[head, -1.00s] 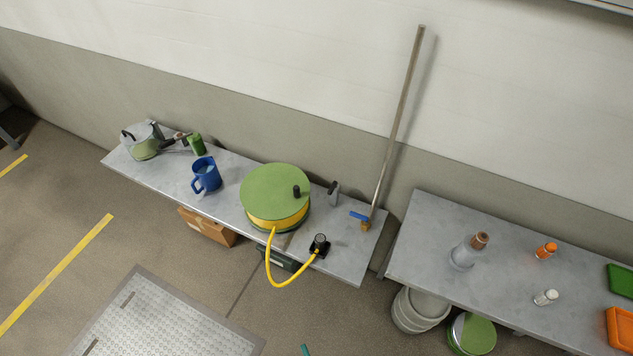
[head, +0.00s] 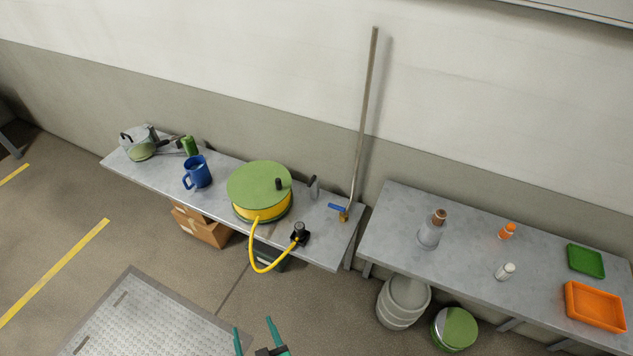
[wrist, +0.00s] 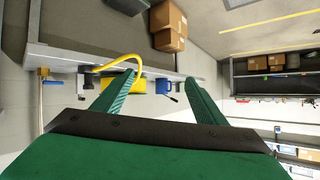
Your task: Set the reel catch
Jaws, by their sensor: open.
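The hose reel (head: 258,177) stands on the left bench, with a green top disc, yellow hose wound below and a black knob (head: 278,183) on the disc. A grey upright piece with a dark top (head: 314,187), possibly the catch, stands just right of the reel. A yellow hose (head: 256,259) loops from the reel over the bench's front edge to a black fitting (head: 300,234). My gripper (head: 254,326) has teal fingers, open and empty, well in front of the bench. In the wrist view the open fingers (wrist: 160,77) point toward the bench, with the yellow reel (wrist: 137,86) partly hidden.
A blue mug (head: 199,173), a green can (head: 190,146) and a glass pot (head: 140,146) stand left of the reel. A blue-handled valve (head: 339,209) with a tall pipe is at right. Boxes (head: 205,232) and a keg (head: 403,302) sit below the benches.

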